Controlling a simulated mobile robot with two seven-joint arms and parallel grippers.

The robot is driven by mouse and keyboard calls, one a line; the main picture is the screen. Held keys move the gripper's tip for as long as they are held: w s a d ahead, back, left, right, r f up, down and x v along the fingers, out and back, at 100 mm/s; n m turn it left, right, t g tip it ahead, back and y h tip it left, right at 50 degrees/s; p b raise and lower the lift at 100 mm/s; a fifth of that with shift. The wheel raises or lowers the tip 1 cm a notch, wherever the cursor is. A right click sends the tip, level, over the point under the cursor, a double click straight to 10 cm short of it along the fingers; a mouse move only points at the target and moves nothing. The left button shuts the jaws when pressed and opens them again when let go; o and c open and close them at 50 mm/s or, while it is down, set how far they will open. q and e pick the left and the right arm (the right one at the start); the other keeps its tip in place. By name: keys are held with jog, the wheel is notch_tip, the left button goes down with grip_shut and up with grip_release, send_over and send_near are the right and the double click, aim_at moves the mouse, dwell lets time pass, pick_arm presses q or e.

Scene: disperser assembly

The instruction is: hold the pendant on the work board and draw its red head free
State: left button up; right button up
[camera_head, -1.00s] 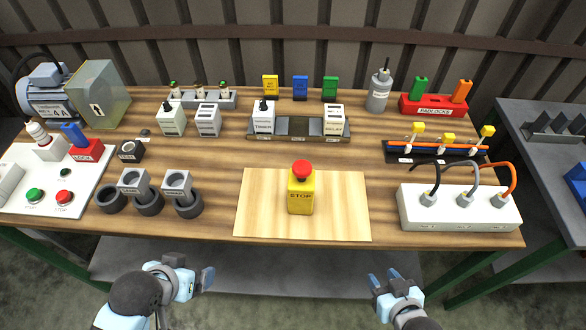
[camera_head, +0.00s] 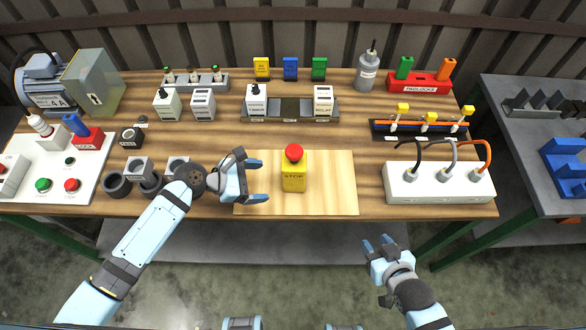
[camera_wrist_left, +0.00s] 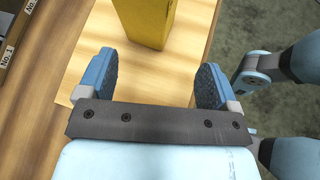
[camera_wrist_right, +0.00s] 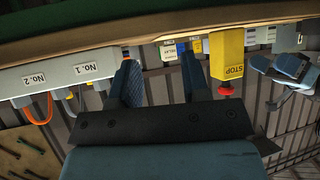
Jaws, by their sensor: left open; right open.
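The yellow pendant (camera_head: 294,176), marked STOP, stands upright on the pale work board (camera_head: 328,195). Its red head (camera_head: 294,152) is on top. My left gripper (camera_head: 262,182) is open just left of the pendant, its fingers pointing toward it and apart from it. In the left wrist view the pendant's yellow body (camera_wrist_left: 148,18) lies beyond the two open fingers (camera_wrist_left: 155,75). My right gripper (camera_head: 378,244) is open and empty in front of the table's edge. The pendant (camera_wrist_right: 226,58) and its red head (camera_wrist_right: 226,90) also show in the right wrist view.
A white socket box (camera_head: 438,187) with cables stands right of the board. Dark round holders (camera_head: 118,186) stand to the left, close to my left arm. A rail with modules (camera_head: 290,112) is behind the board. The board's right part is clear.

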aim_at(285, 176)
pick_arm(q)
jog(key=shift+w+f+n, duration=0.15)
jog(key=shift+w+n, duration=0.55)
jog(key=shift+n, duration=0.1)
jog(key=shift+w+d+f, duration=0.1)
jog(key=shift+d+f, duration=0.05)
jog(key=shift+h, duration=0.3)
jog(key=b+x, duration=0.4)
jog(key=x, duration=0.1)
jog(key=shift+w+d+f+b, duration=0.1)
jog(key=shift+d+f+b, duration=0.2)
jog(key=shift+b, duration=0.1)
jog(key=shift+w+d+f+p, duration=0.15)
jog(key=shift+d+p, duration=0.1)
jog(key=shift+d, duration=0.15)
jog(key=shift+w+d+p, duration=0.15)
jog(key=shift+d+p, duration=0.05)
jog(key=shift+d, duration=0.25)
jog(key=shift+x, duration=0.8)
jog(key=shift+f, duration=0.15)
